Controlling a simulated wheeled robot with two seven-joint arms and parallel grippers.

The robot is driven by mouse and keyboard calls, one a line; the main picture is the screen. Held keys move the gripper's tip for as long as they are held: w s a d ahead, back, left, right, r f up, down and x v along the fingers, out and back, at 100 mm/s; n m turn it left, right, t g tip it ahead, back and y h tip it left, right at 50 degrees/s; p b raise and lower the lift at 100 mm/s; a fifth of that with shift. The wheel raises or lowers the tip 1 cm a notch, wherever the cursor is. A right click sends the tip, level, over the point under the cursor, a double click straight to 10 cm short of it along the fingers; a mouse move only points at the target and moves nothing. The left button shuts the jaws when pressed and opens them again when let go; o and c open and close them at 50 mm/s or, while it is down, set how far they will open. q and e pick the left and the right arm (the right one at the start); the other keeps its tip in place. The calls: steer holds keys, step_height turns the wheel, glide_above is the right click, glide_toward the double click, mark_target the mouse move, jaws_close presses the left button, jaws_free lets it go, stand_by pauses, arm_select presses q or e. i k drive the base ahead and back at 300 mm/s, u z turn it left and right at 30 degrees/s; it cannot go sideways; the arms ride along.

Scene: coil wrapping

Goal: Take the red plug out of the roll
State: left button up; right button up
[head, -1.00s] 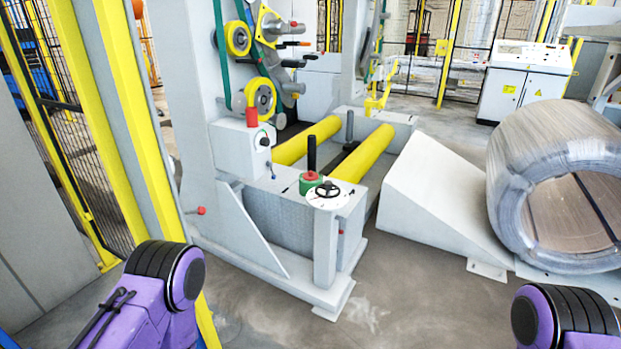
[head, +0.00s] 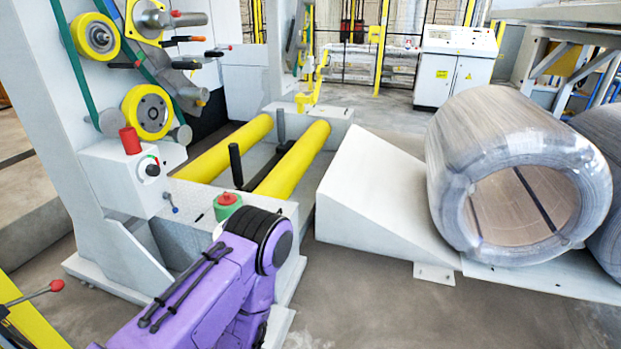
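A small green roll (head: 222,212) sits on the corner of the grey machine frame, just behind my purple arm. A red plug (head: 228,198) shows at the top of the roll, seated in its middle. The lower right side of the roll is near or partly behind my arm's black joint. My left arm comes in from the lower left and bends down in front of the roll. Neither my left gripper nor my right gripper is in view.
A red cylinder (head: 130,140) stands on a grey control box. A black post (head: 235,165) and yellow rollers (head: 293,158) lie behind the roll. A white ramp (head: 380,195) and a large wire coil (head: 510,170) are at right. Floor at front centre is clear.

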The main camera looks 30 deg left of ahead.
mark_target(227, 199)
steer(key=z, duration=0.25)
steer(key=i, duration=1.85)
steer(key=u, duration=0.5)
steer(key=i, duration=0.85)
steer(key=u, duration=0.75)
